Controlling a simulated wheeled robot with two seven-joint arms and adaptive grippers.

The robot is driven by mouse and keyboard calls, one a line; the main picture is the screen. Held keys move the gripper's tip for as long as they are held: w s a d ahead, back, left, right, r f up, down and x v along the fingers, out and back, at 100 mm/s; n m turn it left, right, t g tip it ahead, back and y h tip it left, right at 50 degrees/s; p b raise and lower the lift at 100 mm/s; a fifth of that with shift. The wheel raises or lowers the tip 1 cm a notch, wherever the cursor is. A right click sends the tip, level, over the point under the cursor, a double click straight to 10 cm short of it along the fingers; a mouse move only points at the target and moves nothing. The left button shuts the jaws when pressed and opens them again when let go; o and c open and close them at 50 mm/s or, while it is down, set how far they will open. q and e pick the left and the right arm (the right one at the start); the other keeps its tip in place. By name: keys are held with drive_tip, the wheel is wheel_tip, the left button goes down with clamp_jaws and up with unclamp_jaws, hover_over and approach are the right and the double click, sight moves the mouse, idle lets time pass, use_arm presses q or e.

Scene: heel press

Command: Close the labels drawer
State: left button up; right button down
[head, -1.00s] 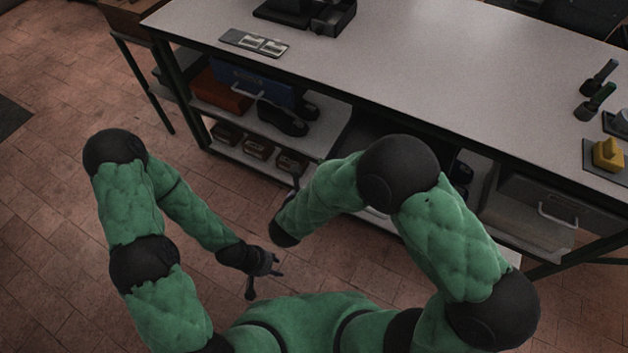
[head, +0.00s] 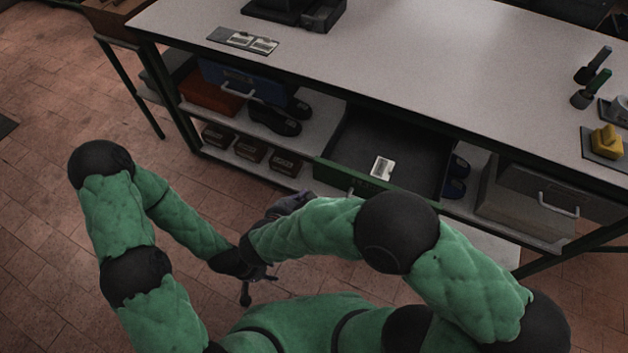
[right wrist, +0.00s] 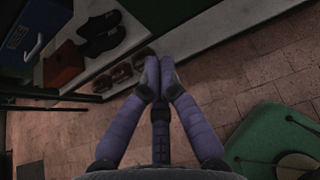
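The pulled-out drawer has a green front (head: 335,177) and a dark tray (head: 410,160) with a white label (head: 382,166) lying in it. It sticks out from under the worktop in the middle of the head view. My right gripper (head: 302,197) is beside the left end of the drawer front, with a small gap in the picture; I cannot tell whether they touch. In the right wrist view its purple fingers (right wrist: 158,75) meet at the tips, with nothing between them. My left gripper (head: 258,284) is low near my body, fingers spread and empty, partly hidden by my right forearm.
The white worktop (head: 400,60) spans the bench above the drawer. A blue drawer (head: 243,80) and dark shoes (head: 273,120) are left on the shelf, with small boxes (head: 250,149) below. A grey drawer (head: 555,190) stands at the right. Floor in front is clear.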

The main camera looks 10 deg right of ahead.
sight(319, 174)
drive_tip(key=b+x, duration=0.1)
drive_tip(key=x, duration=0.2)
drive_tip(key=r+b+x, duration=0.1)
drive_tip(key=x, duration=0.2)
drive_tip(key=shift+w+d+f, duration=0.2)
drive_tip(key=shift+w+d, duration=0.2)
drive_tip(key=shift+w, duration=0.1)
use_arm(q)
drive_tip(key=shift+f, duration=1.35)
use_arm(e)
drive_tip(key=shift+w+d+r, duration=0.1)
drive_tip(key=shift+w+d, duration=0.25)
drive_tip(key=shift+w, duration=0.25)
